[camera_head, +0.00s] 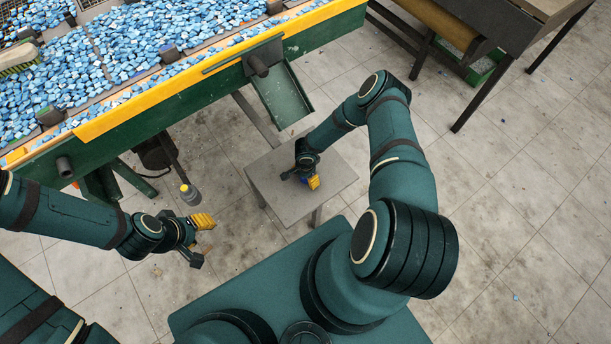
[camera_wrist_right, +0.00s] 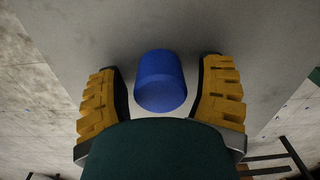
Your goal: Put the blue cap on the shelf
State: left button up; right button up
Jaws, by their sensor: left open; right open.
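The blue cap (camera_wrist_right: 160,80) lies on a small grey table (camera_head: 335,172). In the right wrist view it sits between the two yellow-padded fingers of my right gripper (camera_wrist_right: 160,98), with a visible gap on both sides. In the head view my right gripper (camera_head: 306,180) is low over the table top and hides most of the cap. My left gripper (camera_head: 205,240) is open and empty, out over the floor at the left. No object is clearly identifiable as the shelf; a dark bench with a brown lower part (camera_head: 450,28) stands at the top right.
A green and yellow sorting table (camera_head: 200,100) full of blue mosaic pieces fills the top left, with a sloping chute (camera_head: 283,97) near the grey table. A grey bottle with a yellow top (camera_head: 190,195) is near my left gripper. Tiled floor at the right is mostly clear.

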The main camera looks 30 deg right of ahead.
notch_tip(320, 180, up, 11)
jog(key=p, duration=0.2)
jog(key=shift+f+p, duration=0.15)
jog(key=shift+p, duration=0.25)
jog(key=shift+s+r, duration=0.1)
jog(key=shift+r, duration=0.5)
jog(key=s+a+r+n+g+y, duration=0.1)
jog(key=s+a+r+n+y, duration=0.15)
jog(key=a+r+n, duration=0.35)
jog(key=s+a+r+n+g+y, duration=0.15)
jog(key=s+a+r, duration=0.25)
jog(key=a, duration=0.4)
jog(key=s+a+r+n+t, duration=0.3)
jog(key=r+n, duration=0.3)
jog(key=r, duration=0.4)
jog(key=shift+s+a+n+t, duration=0.15)
jog(key=shift+s+n+t, duration=0.25)
jog(key=shift+s, duration=0.25)
jog(key=shift+r, duration=0.1)
